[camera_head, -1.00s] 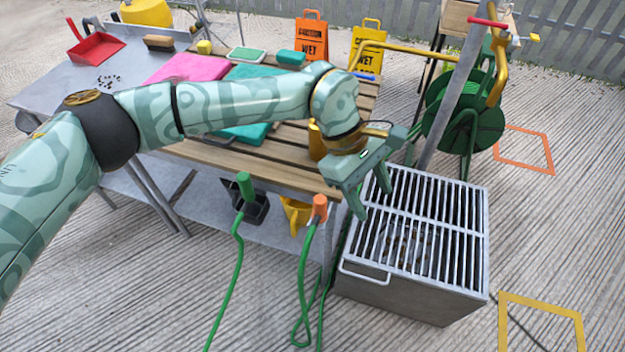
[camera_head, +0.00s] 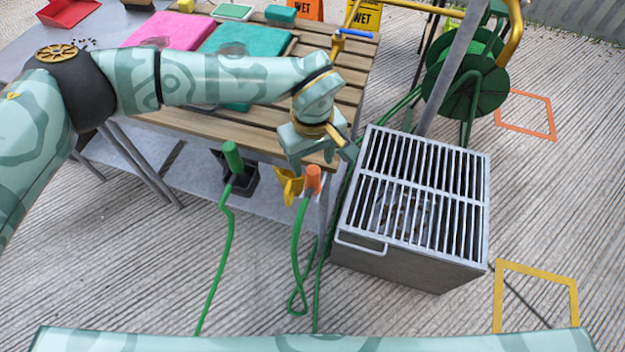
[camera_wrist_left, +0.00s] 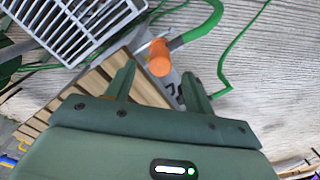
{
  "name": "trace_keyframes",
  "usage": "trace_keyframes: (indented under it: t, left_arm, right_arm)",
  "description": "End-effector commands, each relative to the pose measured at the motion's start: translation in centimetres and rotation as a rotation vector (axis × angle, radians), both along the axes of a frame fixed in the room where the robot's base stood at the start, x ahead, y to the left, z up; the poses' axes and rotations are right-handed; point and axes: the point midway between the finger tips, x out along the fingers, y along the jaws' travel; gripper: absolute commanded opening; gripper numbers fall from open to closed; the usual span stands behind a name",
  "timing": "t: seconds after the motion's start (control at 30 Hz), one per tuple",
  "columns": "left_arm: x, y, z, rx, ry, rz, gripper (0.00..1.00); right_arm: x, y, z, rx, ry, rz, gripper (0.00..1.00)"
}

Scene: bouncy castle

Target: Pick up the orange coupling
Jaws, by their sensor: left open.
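The orange coupling (camera_head: 313,179) is a short orange cylinder on the end of a green hose, by the front right corner of the slatted wooden table. In the left wrist view the orange coupling (camera_wrist_left: 160,58) shows end-on, just beyond and between the two fingertips. My left gripper (camera_head: 312,168) is just above the coupling in the head view. Its fingers, seen in the wrist view (camera_wrist_left: 155,85), are open and apart with nothing between them. Whether a finger touches the coupling cannot be told. My right gripper is not in view.
A metal grate box (camera_head: 410,225) stands right of the coupling. A green-capped hose end (camera_head: 232,157) is to its left, with a yellow holder (camera_head: 288,186) between. The slatted table (camera_head: 200,130) lies behind. Open ground is in front.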

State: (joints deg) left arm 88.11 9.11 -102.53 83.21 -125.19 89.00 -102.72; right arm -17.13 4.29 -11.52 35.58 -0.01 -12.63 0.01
Motion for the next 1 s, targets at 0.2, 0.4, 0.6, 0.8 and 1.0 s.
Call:
trace_keyframes:
  t: [0.2, 0.4, 0.6, 0.8, 1.0]
  left_arm:
    - [-0.1, 0.0, -3.8, 0.0, 0.007, 0.001, 0.53]
    - [0.0, 0.0, -4.8, 0.0, 0.001, 0.001, 0.53]
    - [0.0, 0.0, -4.7, 0.0, 0.001, 0.001, 0.28]
    - [0.0, 0.0, -4.7, 0.0, 0.001, 0.001, 0.07]
    - [0.0, 0.0, -4.6, 0.0, 0.0, 0.001, 0.07]
  right_arm:
    - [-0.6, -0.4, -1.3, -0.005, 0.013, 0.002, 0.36]
    - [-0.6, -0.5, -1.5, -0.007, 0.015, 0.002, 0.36]
    - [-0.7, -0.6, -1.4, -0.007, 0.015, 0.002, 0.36]
    - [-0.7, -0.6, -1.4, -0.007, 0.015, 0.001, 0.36]
    - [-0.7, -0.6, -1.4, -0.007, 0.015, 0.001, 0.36]
